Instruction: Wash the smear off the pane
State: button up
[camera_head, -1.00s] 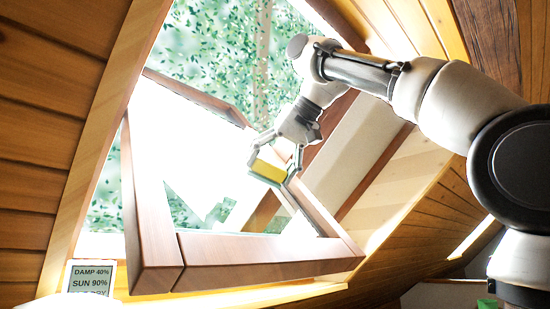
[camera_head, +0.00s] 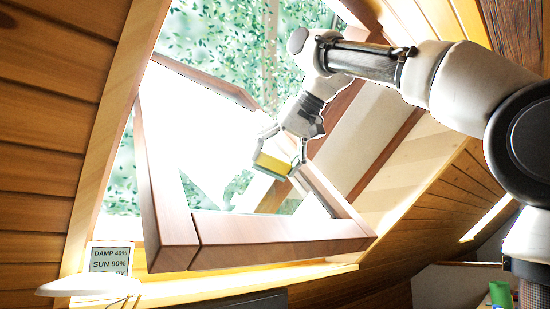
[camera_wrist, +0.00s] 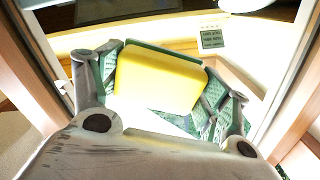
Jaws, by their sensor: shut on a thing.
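My gripper (camera_head: 278,157) is shut on a yellow sponge (camera_head: 271,164) with a green layer. In the wrist view, the fingers of my gripper (camera_wrist: 160,82) clasp the sponge (camera_wrist: 158,78) from both sides, its yellow face towards the camera. The pane (camera_head: 205,130) sits in a tilted brown wooden sash (camera_head: 270,250) and is largely washed out by white glare. The sponge is over the pane's lower right part; I cannot tell whether it touches the glass. I cannot make out a smear.
A small sign (camera_head: 110,258) reading "DAMP 40%, SUN 90%" stands at the lower left beside a white rounded object (camera_head: 85,286). A lit ledge (camera_head: 240,283) runs below the sash. A green object (camera_head: 500,293) is at the lower right. Sloped timber walls flank the window.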

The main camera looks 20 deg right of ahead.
aim_at(263, 151)
jog(key=shift+x, duration=0.9)
jog(key=shift+s+a+r, duration=0.1)
jog(key=shift+s+a, duration=0.3)
jog(key=shift+a, duration=0.5)
jog(key=shift+s+a, duration=0.4)
jog(key=shift+a, duration=0.5)
jog(key=shift+w, duration=0.1)
jog(key=shift+w+d+f, duration=0.1)
jog(key=shift+w+d, duration=0.2)
jog(key=shift+d, duration=0.3)
jog(key=shift+w+d+f, duration=0.1)
jog(key=shift+w+d, duration=0.15)
jog(key=shift+d, duration=0.35)
jog(key=shift+w+d+f, duration=0.1)
jog(key=shift+w+d, duration=0.2)
jog(key=shift+d, duration=0.25)
jog(key=shift+s+r, duration=0.1)
jog(key=shift+r, duration=0.05)
jog(key=shift+v, duration=2.9)
